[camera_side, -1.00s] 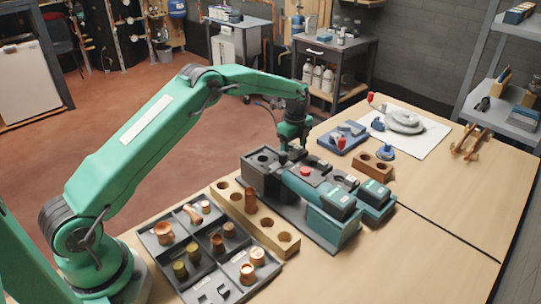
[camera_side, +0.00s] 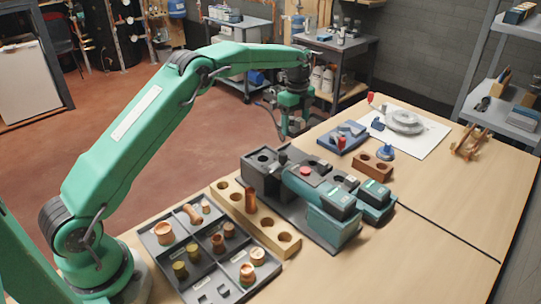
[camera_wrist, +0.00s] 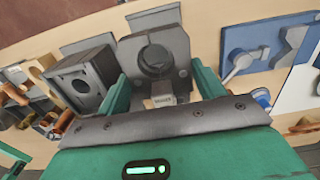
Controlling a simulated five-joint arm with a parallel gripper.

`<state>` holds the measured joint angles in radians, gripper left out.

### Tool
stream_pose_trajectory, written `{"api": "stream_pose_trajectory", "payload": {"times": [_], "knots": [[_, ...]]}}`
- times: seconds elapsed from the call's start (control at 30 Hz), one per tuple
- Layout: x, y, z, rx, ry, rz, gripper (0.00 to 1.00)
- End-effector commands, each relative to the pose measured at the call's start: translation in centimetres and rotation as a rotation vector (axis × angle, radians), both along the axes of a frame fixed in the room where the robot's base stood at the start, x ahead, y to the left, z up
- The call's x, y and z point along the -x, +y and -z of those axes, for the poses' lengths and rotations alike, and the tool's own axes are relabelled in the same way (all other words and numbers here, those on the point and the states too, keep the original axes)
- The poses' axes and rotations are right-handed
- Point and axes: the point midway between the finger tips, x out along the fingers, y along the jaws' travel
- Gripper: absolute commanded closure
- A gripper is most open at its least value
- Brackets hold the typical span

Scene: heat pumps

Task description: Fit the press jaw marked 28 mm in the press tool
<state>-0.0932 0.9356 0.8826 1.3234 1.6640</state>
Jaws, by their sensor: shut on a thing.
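My gripper (camera_side: 292,128) is raised above the far edge of the bench, behind the press tool. In the wrist view its two green fingers (camera_wrist: 163,92) are shut on a grey press jaw (camera_wrist: 158,52) with a dark round middle. A small pale label shows on the jaw, too small to read. In the side view the held jaw is hard to make out. The teal and black press tool (camera_side: 318,188), with a red button, lies in a dark holder on the bench. A dark grey block with a round hole (camera_side: 262,163) stands at the holder's far left end.
A wooden block with holes (camera_side: 266,226) and a divided tray of copper fittings (camera_side: 165,252) lie in front. A blue tray (camera_side: 352,128), a brown block with holes (camera_side: 372,166) and a white sheet (camera_side: 433,133) with a grey coil lie behind right. The bench's right front is clear.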

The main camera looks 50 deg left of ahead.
Motion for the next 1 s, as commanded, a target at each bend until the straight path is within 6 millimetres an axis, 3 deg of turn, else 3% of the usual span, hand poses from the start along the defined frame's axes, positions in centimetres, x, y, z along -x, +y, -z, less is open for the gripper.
{"api": "stream_pose_trajectory", "payload": {"times": [0.67,1.0], "knots": [[0.2,-0.1,-0.4,0.000,-0.004,0.000,0.72],[2.5,-0.8,-2.4,0.000,-0.004,0.000,0.72]]}}
